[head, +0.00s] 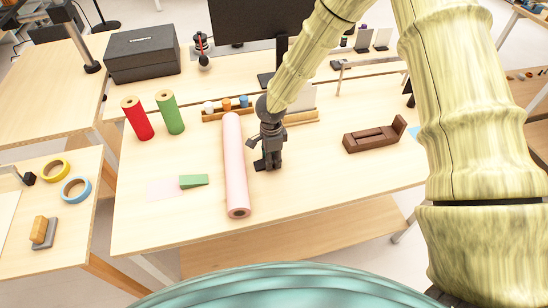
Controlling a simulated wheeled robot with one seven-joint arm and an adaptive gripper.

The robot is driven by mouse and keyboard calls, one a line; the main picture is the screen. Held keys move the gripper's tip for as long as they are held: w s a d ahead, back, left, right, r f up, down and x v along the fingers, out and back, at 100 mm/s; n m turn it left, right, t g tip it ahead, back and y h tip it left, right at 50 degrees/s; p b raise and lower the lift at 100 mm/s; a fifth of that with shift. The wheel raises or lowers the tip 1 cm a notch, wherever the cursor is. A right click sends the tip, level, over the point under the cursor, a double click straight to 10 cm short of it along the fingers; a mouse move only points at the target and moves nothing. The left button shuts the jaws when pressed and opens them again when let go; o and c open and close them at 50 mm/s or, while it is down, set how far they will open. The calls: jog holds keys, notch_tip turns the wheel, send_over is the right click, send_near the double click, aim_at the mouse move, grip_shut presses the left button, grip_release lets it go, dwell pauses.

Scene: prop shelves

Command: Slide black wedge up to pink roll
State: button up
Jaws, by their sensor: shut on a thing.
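The pink roll (236,170) lies lengthwise on the table, its near end toward the table's front edge. My gripper (268,164) points down at the tabletop just right of the roll's middle. It is shut on the black wedge (260,167), a small dark piece low at the fingertips. The fingers hide most of the wedge. A narrow strip of bare table seems to show between the wedge and the roll.
Red (137,118) and green (170,112) rolls stand behind. A brown wooden holder (374,136) sits to the right. The table's front right is clear.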

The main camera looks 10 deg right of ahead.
aim_at(259, 160)
jog(key=shift+w+a, duration=0.15)
jog(key=shift+a, duration=0.55)
jog(key=shift+w+a, duration=0.1)
jog(key=shift+a, duration=0.6)
jog(key=shift+a, duration=0.2)
jog(key=shift+w+r+p, duration=0.1)
jog(key=shift+w+p, duration=0.1)
jog(key=shift+p, duration=0.2)
jog(key=shift+w, duration=0.2)
jog(key=shift+w+a+p, duration=0.25)
jog(key=shift+a+p, duration=0.1)
jog(key=shift+a, duration=0.05)
dwell(0.9)
jog(key=o, duration=1)
notch_tip(259, 160, up, 12)
jog(key=shift+f, duration=0.1)
